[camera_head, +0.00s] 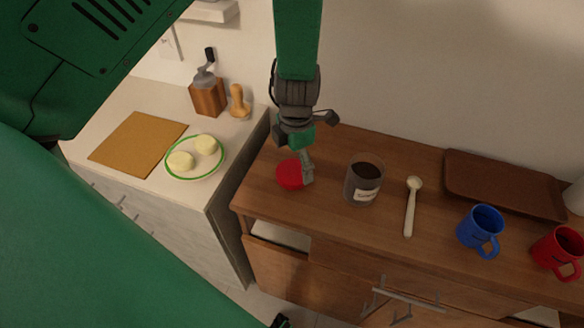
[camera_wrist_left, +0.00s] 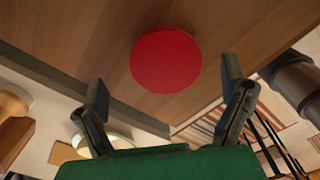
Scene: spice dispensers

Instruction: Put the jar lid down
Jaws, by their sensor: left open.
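A round red jar lid (camera_head: 290,174) lies flat on the left part of the wooden cabinet top (camera_head: 330,220). My left gripper (camera_head: 306,165) is just above and beside the lid in the head view, partly overlapping its right side. In the left wrist view the left gripper (camera_wrist_left: 165,82) has its two fingers spread wide apart. The lid (camera_wrist_left: 166,60) shows whole beyond the fingertips, with neither finger touching it in the picture. The glass jar (camera_head: 363,181) with dark contents and a pale label stands open to the right of the lid. My right gripper cannot be made out.
Right of the jar are a cream spoon (camera_head: 411,206), a blue mug (camera_head: 481,230), a red mug (camera_head: 558,252) and a brown tray (camera_head: 510,184). On the left counter are a green-rimmed plate (camera_head: 194,173), a cutting board (camera_head: 138,143) and a grinder (camera_head: 208,95).

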